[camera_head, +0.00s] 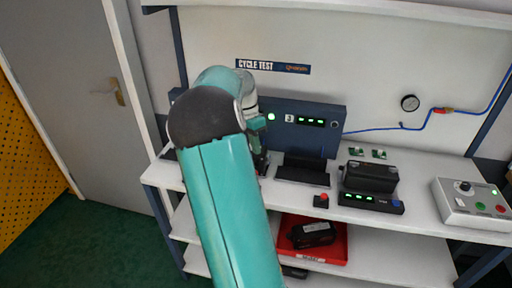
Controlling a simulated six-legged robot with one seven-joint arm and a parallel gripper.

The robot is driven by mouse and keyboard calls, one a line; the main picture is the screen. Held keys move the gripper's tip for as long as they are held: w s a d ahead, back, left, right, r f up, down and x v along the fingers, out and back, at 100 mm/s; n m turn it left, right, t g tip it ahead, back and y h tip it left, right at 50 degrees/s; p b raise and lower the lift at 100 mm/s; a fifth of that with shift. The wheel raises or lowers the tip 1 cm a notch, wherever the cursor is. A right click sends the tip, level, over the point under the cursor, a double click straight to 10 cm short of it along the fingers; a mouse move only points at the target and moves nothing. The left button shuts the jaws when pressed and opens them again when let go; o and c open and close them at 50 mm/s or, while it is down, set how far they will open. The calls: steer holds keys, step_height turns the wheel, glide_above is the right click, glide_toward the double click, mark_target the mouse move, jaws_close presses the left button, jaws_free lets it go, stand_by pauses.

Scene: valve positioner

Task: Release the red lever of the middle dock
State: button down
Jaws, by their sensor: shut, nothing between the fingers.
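My teal arm reaches up through the middle of the view to the blue panel (330,142). My gripper (259,150) is shut and empty, partly hidden behind my own arm, close in front of the panel's left part. A dark, empty dock (302,171) stands in front of the panel, just right of my gripper. A small reddish patch shows beside the gripper; I cannot tell whether it is the red lever. The area left of this dock, including any further docks, is mostly covered by my arm.
A black battery (371,177) sits on a charger with green lights at the right. A small red button box (321,201) is near the bench's front edge. A control box (472,204) stands far right. A red tray (342,236) with a battery is on the shelf below.

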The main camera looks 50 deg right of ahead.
mark_target(260, 165)
steer(key=x, duration=0.7)
steer(key=shift+f, duration=0.25)
